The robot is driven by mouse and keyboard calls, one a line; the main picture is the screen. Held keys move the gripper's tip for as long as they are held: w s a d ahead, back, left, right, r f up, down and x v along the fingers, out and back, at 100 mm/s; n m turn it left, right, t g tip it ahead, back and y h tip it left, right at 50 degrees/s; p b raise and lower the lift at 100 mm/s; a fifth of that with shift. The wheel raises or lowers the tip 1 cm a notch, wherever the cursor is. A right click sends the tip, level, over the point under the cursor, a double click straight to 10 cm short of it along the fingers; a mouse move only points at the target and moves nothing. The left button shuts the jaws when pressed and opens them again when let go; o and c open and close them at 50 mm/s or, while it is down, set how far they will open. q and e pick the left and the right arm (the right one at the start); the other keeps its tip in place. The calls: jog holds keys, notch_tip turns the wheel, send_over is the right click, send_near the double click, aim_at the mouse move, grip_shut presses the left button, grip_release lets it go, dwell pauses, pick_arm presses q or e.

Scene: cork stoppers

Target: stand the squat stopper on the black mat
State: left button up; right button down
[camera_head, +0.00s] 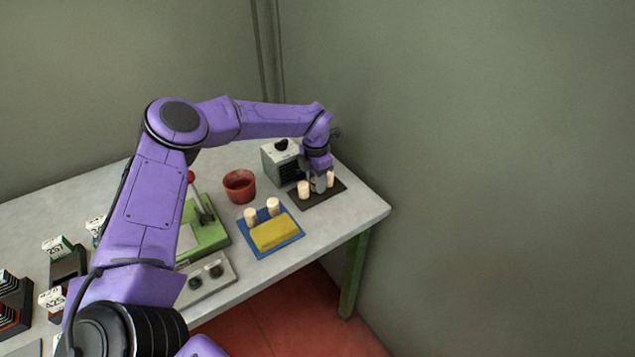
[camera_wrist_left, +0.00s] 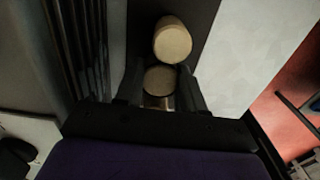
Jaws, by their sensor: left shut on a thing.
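The black mat (camera_head: 322,196) lies near the far right end of the table. My left gripper (camera_head: 319,184) is low over it, pointing down. In the left wrist view my left gripper (camera_wrist_left: 160,88) is shut on a pale cork stopper (camera_wrist_left: 159,79), seen end-on, so its height is hard to judge. The fingers mostly hide it in the head view. Another pale stopper (camera_wrist_left: 173,41) is just beyond it on the mat. In the head view pale stoppers show left of the fingers (camera_head: 303,190) and right of them (camera_head: 330,178). Contact between held stopper and mat cannot be told.
A grey box with a black knob (camera_head: 281,162) stands right behind the mat. A red pot (camera_head: 239,186) is to its left. The table's right end is clear.

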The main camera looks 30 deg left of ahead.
pick_arm(q)
jog(key=shift+s, duration=0.2)
jog(key=o, duration=1.2)
jog(key=shift+w+f, duration=0.15)
jog(key=shift+r, duration=0.6)
notch_tip(320, 180, up, 11)
jog(key=b, duration=0.2)
jog(key=shift+r, duration=0.2)
